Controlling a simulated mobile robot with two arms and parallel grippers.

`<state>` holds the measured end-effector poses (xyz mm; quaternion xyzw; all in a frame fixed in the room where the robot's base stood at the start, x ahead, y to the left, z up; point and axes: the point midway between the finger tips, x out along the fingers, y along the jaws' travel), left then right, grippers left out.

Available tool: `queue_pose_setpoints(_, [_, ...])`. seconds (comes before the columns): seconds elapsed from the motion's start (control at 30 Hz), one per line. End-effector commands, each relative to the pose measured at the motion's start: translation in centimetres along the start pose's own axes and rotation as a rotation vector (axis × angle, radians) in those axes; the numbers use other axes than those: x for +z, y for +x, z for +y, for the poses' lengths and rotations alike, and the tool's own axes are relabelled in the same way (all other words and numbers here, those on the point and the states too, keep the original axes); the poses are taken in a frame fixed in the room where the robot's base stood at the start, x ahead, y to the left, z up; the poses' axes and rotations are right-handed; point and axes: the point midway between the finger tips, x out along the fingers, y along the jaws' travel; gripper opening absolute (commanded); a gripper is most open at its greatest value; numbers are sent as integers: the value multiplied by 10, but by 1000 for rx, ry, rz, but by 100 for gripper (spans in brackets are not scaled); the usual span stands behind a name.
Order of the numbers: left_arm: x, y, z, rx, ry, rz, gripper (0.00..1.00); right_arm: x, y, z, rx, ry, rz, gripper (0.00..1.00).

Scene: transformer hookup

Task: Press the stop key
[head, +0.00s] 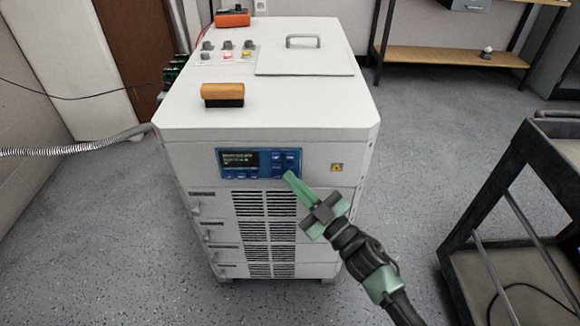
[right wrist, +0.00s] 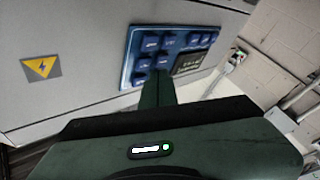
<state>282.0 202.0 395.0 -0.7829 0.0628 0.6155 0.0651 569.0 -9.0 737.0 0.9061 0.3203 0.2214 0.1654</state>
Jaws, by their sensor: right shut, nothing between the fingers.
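The blue control panel (head: 259,163) with a dark display and several keys is on the front of the white cabinet (head: 260,130). In the right wrist view the panel (right wrist: 135,40) shows its blue keys, but their labels are too small to read, so I cannot tell which is the stop key. My right gripper (head: 288,175) is shut and empty, its tips at the panel's lower right corner. In the right wrist view its fingers (right wrist: 158,75) overlap the panel's lower edge and hide part of the keys. I cannot tell whether they touch. My left gripper is not in view.
A yellow warning label (head: 337,167) is right of the panel. A dark cart (head: 515,215) stands at the right. Open floor lies between cart and cabinet.

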Motion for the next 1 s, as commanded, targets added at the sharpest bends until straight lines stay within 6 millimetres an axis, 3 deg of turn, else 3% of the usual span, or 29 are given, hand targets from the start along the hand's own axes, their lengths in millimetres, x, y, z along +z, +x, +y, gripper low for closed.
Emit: queue_pose_setpoints(1.0, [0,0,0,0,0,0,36,5,7,5,0,0,0,0])
